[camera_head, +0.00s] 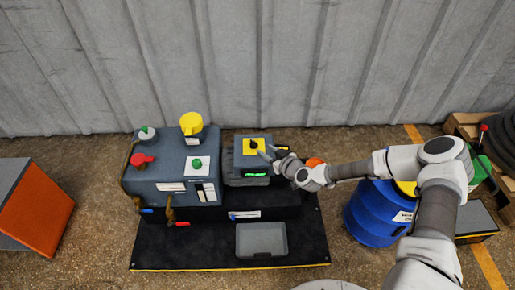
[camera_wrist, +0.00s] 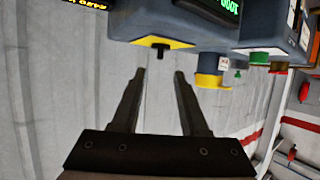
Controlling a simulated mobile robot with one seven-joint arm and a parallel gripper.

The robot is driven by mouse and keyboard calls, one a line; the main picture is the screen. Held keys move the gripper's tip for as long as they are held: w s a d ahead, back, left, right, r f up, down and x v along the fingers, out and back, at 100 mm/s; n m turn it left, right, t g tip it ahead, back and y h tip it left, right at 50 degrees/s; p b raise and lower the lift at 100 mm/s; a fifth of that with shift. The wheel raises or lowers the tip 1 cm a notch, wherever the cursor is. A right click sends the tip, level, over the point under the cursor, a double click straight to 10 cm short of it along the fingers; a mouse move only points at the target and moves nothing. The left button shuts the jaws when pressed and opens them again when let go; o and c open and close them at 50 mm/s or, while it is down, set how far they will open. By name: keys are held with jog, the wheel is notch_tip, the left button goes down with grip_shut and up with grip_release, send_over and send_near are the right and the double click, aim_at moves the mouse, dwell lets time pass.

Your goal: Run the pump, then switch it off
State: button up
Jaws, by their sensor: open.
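The pump unit, a small grey box (camera_head: 238,170), stands right of a larger blue-grey furnace body (camera_head: 170,172). A black knob (camera_head: 253,145) sits on its yellow plate (camera_head: 245,149), and a lit green display (camera_head: 255,174) is on its front. My gripper (camera_head: 269,153) is open and empty, just right of the knob. In the wrist view the knob (camera_wrist: 160,52) shows beyond the gap between my two fingertips (camera_wrist: 160,74), with no visible contact. The knob's exact setting cannot be told.
The furnace carries a green button (camera_head: 197,164), a red handle (camera_head: 142,160), a green knob (camera_head: 147,132) and a yellow capped part (camera_head: 190,124). A grey tray (camera_head: 262,252) lies on the black base in front. A blue drum (camera_head: 371,215) stands right; an orange box (camera_head: 38,208) left.

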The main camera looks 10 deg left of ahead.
aim_at(256, 144)
jog(key=b+x, duration=0.2)
jog(key=x, duration=0.5)
grip_shut()
